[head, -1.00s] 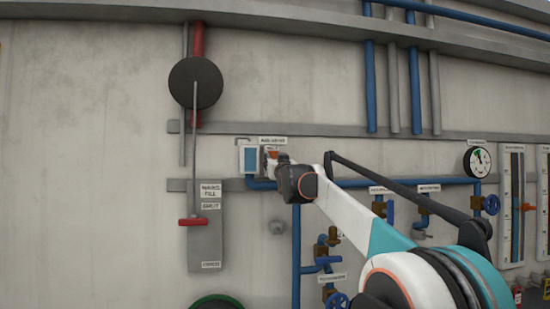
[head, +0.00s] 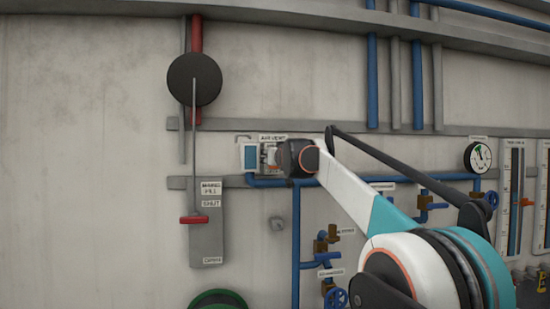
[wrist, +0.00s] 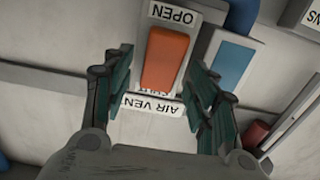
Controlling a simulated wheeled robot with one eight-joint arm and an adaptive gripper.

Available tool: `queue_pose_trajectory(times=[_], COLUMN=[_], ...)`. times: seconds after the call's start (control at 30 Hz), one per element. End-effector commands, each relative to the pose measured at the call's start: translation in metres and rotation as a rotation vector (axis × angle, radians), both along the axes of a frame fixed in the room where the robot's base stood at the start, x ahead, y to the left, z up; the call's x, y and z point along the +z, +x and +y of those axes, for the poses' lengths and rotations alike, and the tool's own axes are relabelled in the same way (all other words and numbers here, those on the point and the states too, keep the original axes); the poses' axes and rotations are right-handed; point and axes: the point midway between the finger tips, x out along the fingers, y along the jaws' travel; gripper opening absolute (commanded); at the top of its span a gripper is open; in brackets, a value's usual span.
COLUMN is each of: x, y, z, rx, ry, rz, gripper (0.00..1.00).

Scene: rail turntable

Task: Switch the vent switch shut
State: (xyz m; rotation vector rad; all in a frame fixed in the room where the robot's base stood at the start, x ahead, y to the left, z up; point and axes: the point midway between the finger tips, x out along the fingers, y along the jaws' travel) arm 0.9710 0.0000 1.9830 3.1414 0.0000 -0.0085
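The vent switch is an orange rocker (wrist: 165,60) on a pale plate in the wrist view, which looks upside down. An OPEN label (wrist: 173,15) is at its upper end and an AIR VENT label (wrist: 152,106) below it. A partly hidden label lies between the rocker and AIR VENT. My gripper (wrist: 156,78) is open, its green-padded fingers on either side of the rocker with gaps showing. Contact with the rocker cannot be told. In the head view my gripper (head: 271,158) is at the wall panel under the AIR VENT sign (head: 272,138) and hides most of the switch.
A blue-windowed box (head: 250,158) sits just left of my gripper; it also shows in the wrist view (wrist: 231,63). A lever with a red handle (head: 194,219) hangs further left. Blue pipes (head: 296,230) and valves run below and right. A gauge (head: 478,157) is at right.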

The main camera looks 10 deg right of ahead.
Motion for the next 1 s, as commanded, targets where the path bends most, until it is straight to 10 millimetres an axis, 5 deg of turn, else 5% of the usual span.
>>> queue_pose_trajectory(times=[0.43,1.0], x=[0.0,0.0], y=[-0.01,-0.091], z=[0.0,0.0], rx=[0.0,0.0], ry=[0.0,0.0], rz=[0.001,0.001], gripper=[0.53,0.53])
